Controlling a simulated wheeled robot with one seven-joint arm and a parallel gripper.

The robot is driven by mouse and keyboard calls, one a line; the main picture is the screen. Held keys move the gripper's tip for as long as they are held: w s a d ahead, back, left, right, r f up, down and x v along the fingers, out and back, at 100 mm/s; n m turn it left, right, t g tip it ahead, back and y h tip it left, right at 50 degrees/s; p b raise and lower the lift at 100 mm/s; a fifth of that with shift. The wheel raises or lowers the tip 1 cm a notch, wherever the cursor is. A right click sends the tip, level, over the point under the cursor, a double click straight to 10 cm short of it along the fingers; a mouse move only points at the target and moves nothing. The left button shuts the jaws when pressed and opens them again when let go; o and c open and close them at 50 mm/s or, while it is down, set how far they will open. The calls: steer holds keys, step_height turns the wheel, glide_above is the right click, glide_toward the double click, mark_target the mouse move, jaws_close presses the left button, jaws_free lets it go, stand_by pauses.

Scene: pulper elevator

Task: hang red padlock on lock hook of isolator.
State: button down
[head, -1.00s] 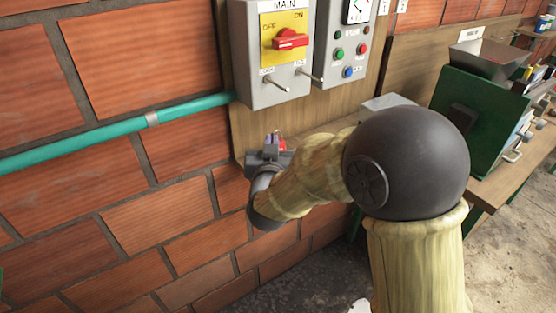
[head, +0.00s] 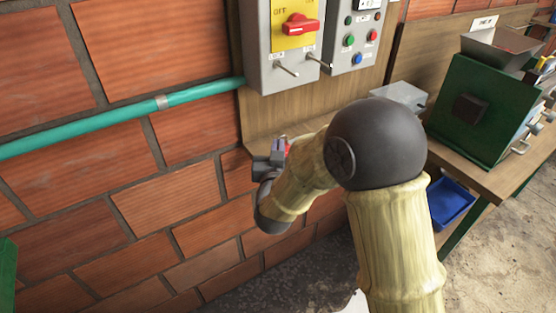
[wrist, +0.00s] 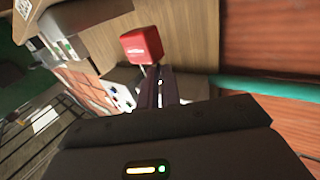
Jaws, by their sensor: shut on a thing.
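The isolator (head: 284,75) is a grey box on the wall with a yellow plate and a red handle (head: 301,24). Two metal pegs, the left (head: 287,69) and the right (head: 320,61), stick out from its lower front under small labels I cannot read clearly. My gripper (head: 279,149) is below the isolator, apart from the pegs. In the wrist view my fingers (wrist: 161,88) are shut at the red padlock (wrist: 142,45), near its thin metal shackle. The exact grip is dark and partly hidden.
A grey control box (head: 355,50) with coloured buttons adjoins the isolator on the right. A teal pipe (head: 205,92) runs along the brick wall to the isolator. A green machine (head: 478,112) and a blue bin (head: 451,202) are on the right.

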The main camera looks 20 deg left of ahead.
step_height(320, 180, down, 4)
steer(key=shift+f, duration=0.1)
steer(key=shift+f+b, duration=0.2)
steer(key=shift+b, duration=0.15)
steer(key=c, duration=1.6)
jaws_free()
steer(key=shift+r+p, duration=0.15)
steer(key=shift+p, duration=0.45)
